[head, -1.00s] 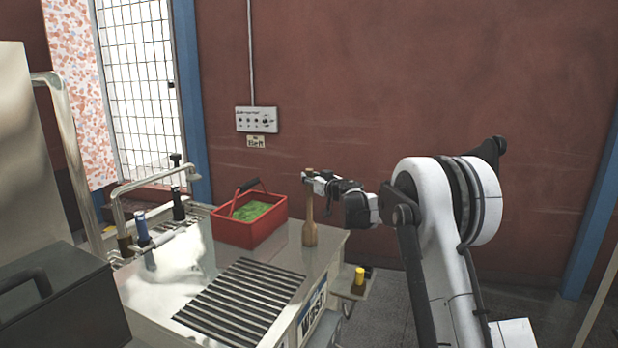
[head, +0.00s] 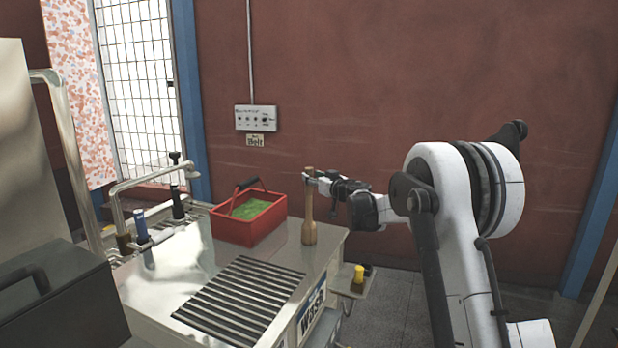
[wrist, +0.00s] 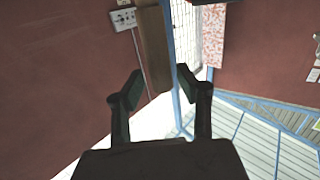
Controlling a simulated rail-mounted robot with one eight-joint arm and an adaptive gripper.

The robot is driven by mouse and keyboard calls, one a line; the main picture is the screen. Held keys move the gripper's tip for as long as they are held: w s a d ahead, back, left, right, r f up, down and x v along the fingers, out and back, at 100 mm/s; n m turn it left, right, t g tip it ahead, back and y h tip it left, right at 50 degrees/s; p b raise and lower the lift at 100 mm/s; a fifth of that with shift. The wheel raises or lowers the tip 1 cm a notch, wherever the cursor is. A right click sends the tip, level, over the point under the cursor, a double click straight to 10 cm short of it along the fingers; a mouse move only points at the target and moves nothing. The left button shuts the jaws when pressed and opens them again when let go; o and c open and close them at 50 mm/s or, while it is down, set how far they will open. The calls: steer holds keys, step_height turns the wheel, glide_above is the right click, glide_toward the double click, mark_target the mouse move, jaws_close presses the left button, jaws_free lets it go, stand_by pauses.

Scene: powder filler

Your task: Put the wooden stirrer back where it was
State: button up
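The wooden stirrer (head: 309,232) stands upright at the far right corner of the steel worktop (head: 270,258), its thick end down and its thin handle up. My gripper (head: 313,178) is at the right side of the handle near its top. In the wrist view the two fingers of my gripper (wrist: 160,78) are spread with a gap between them. The brown stirrer (wrist: 153,45) shows just beyond the fingertips, in line with the gap. The fingers do not appear to press on it.
A red basket (head: 248,230) with green contents stands just left of the stirrer. A dark slotted grate (head: 240,300) lies in front. A yellow knob (head: 359,273) sits on a low shelf at right. A red wall (head: 400,90) rises behind.

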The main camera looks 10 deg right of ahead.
steer(key=b+v, duration=0.1)
steer(key=v, duration=0.7)
steer(key=shift+s, duration=0.4)
steer(key=s+d+r+m+t+h, duration=0.1)
steer(key=s+d+r+m+h, duration=0.1)
steer(key=s+r+h, duration=0.35)
steer(key=s+d+r+m+t+h, duration=0.1)
steer(key=s+d+r+m+h, duration=0.15)
steer(key=s+r, duration=0.5)
steer(key=s+f+m+g+h, duration=0.1)
steer(key=s+f+g, duration=0.1)
steer(key=s, duration=0.6)
steer(key=s+f+m+g+h, duration=0.2)
steer(key=s, duration=0.6)
steer(key=s+a+f+n+g+y, duration=0.1)
steer(key=s+a+f+g, duration=0.1)
steer(key=s+f, duration=0.4)
steer(key=s+a+f+n+g+y, duration=0.1)
steer(key=s+f, duration=0.5)
steer(key=s, duration=0.6)
steer(key=s+a+f+n+g+y, duration=0.1)
steer(key=s+a+f+g, duration=0.3)
steer(key=s, duration=0.5)
step_height(320, 180, down, 3)
steer(key=shift+s+a+r+y, duration=0.15)
steer(key=shift+s+a+y, duration=0.05)
steer(key=shift+a+y, duration=0.55)
